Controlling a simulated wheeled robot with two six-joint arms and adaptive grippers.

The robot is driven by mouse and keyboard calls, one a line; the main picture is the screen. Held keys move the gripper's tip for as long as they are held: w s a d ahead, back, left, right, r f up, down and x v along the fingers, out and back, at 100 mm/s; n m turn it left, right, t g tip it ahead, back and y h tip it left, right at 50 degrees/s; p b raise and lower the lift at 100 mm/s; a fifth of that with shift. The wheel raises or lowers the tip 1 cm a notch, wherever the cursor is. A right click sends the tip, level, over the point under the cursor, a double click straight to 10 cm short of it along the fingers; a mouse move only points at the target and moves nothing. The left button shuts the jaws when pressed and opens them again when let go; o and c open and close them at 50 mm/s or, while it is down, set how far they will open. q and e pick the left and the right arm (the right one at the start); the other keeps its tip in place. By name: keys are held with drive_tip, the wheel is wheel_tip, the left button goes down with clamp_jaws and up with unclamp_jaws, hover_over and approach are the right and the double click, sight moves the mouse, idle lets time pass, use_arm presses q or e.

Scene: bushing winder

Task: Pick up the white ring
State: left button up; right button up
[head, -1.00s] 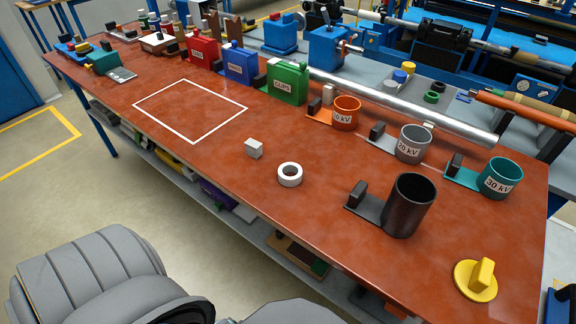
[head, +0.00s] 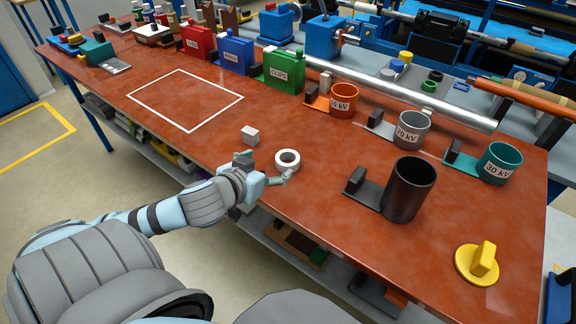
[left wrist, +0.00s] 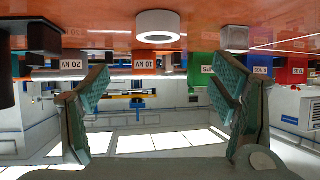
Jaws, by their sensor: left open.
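The white ring (head: 287,159) lies flat on the red-brown tabletop (head: 330,220), near its front edge. In the left wrist view, which is upside down, the ring (left wrist: 158,27) shows at the top, between and beyond the fingers. My left gripper (head: 268,168) is at the table's front edge, just left of and in front of the ring. Its two fingers (left wrist: 162,76) are spread apart with nothing between them. The gripper seems close to the ring but not around it. My right gripper is not in view.
A small white block (head: 250,135) stands left of the ring. A black cup on a holder (head: 408,190) is to the right. Orange (head: 343,101), grey (head: 411,131) and teal (head: 498,164) cups stand behind. A white-outlined rectangle (head: 187,132) is bare. A yellow knob (head: 480,263) sits front right.

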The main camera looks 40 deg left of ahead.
sight(291, 156)
use_arm(q)
drive_tip(key=b+x, duration=0.1)
drive_tip(key=x, duration=0.4)
drive_tip(key=f+b+x, duration=0.1)
drive_tip(key=b+x, duration=0.1)
drive_tip(key=x, duration=0.4)
drive_tip(key=shift+d, duration=0.15)
drive_tip(key=shift+w, duration=0.1)
drive_tip(key=c, duration=1.3)
drive_tip(key=shift+o, duration=0.2)
